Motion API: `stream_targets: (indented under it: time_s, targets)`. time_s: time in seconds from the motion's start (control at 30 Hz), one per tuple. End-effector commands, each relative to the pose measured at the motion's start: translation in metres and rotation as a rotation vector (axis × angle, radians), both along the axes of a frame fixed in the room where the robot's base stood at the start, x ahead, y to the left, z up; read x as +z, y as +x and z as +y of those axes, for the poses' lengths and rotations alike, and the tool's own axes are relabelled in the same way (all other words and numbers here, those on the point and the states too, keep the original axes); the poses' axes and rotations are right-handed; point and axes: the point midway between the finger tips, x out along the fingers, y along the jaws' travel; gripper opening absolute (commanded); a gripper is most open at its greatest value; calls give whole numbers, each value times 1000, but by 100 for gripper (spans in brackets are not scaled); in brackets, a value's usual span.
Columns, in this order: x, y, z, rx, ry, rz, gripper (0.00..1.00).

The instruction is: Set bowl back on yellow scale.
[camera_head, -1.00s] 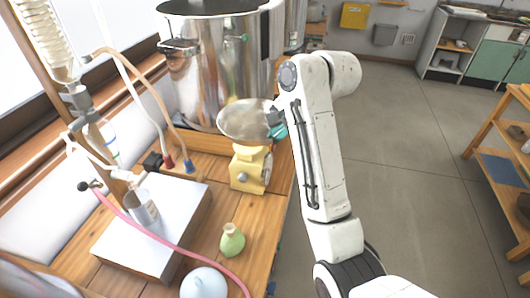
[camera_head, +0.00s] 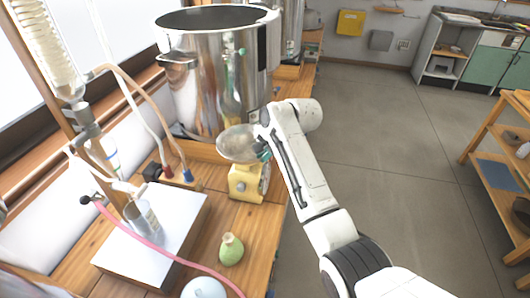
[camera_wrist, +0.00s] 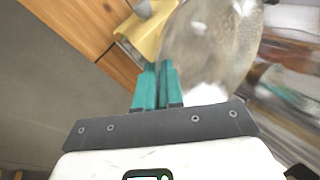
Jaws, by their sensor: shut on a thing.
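The metal bowl (camera_head: 237,144) is held tilted just above the yellow scale (camera_head: 246,184), which stands on the wooden bench with its dial facing right. My gripper (camera_head: 264,150) is shut on the bowl's right rim. In the wrist view the teal fingers (camera_wrist: 158,82) are together at the edge of the bowl (camera_wrist: 212,45), and the scale (camera_wrist: 145,38) shows behind it at the upper left.
A large steel pot (camera_head: 212,80) stands close behind the bowl. A green vase (camera_head: 231,249) is in front of the scale, near the bench edge. A white-topped box (camera_head: 160,235) with a beaker and a pink hose (camera_head: 175,256) lies at left.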

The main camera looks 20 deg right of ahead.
Motion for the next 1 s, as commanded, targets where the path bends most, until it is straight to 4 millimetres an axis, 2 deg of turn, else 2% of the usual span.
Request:
stream_targets:
  time_s: [0.33,0.37,0.4,0.63,0.87,1.0]
  targets:
    - [-3,0,0,0,1,-1,0]
    - [-4,0,0,0,0,0,8]
    - [-3,0,0,0,0,0,12]
    - [-3,0,0,0,0,0,33]
    - [-2,0,0,0,0,0,33]
    - [6,-2,-2,-1,1,-3,33]
